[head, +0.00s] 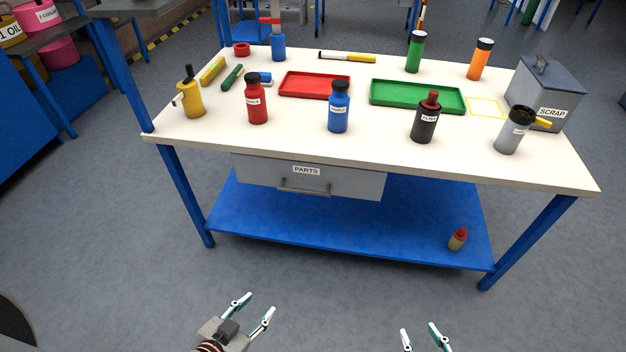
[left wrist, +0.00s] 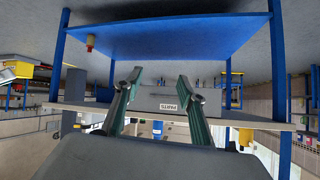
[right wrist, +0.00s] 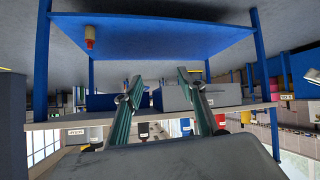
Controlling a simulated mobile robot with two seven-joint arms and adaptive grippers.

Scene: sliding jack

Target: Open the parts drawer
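The grey parts drawer (head: 350,184) hangs under the white workbench top (head: 300,146), left of its middle. It carries a PARTS label and a bar handle (head: 304,190) on its front, and it looks shut. It also shows upside down in the left wrist view (left wrist: 145,102), between my fingers, and in the right wrist view (right wrist: 222,96). My left gripper (head: 258,308) is open and empty in front of the bench, below and left of the drawer. My right gripper (head: 421,338) is open and empty, further right at the lower picture edge. Both are apart from the drawer.
A blue lower shelf (head: 340,225) spans the bench legs, with a small red-capped bottle (head: 457,239) at its right. Bottles, a red tray (head: 314,94), a green tray (head: 380,104) and a scrap bin (head: 560,88) stand on top. The floor before the bench is clear.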

